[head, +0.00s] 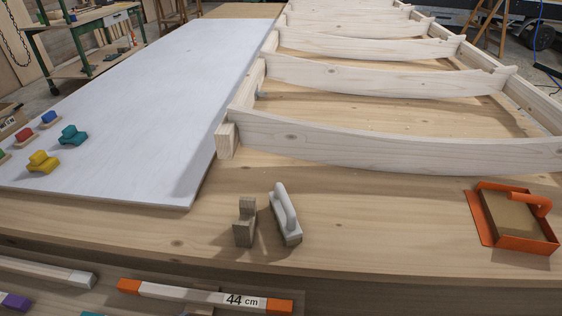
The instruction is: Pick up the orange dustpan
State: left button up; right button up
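The orange dustpan (519,244) lies on the wooden tabletop at the right of the head view, near the front edge. It has an orange rim and a rounded orange handle (538,203) at its upper right. A flat brown surface fills its middle; I cannot tell whether this is part of the pan or a separate piece. Neither of my grippers shows in the head view, and nothing touches the dustpan from above.
Left of the dustpan stand a white-handled float (286,222) and a small wooden block (245,222). A pale wooden frame (400,145) lies behind. A white board (150,100) with colored blocks is at left. Labeled sticks (205,296) lie in front. Bare tabletop surrounds the dustpan.

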aim_at(507, 217)
jog(key=k+l+z, duration=0.1)
jog(key=k+z, duration=0.2)
jog(key=k, duration=0.35)
jog(key=j+z, duration=0.15)
jog(key=z, duration=1.1)
jog(key=j, duration=0.4)
jog(key=i+j, duration=0.1)
jog(key=j, duration=0.3)
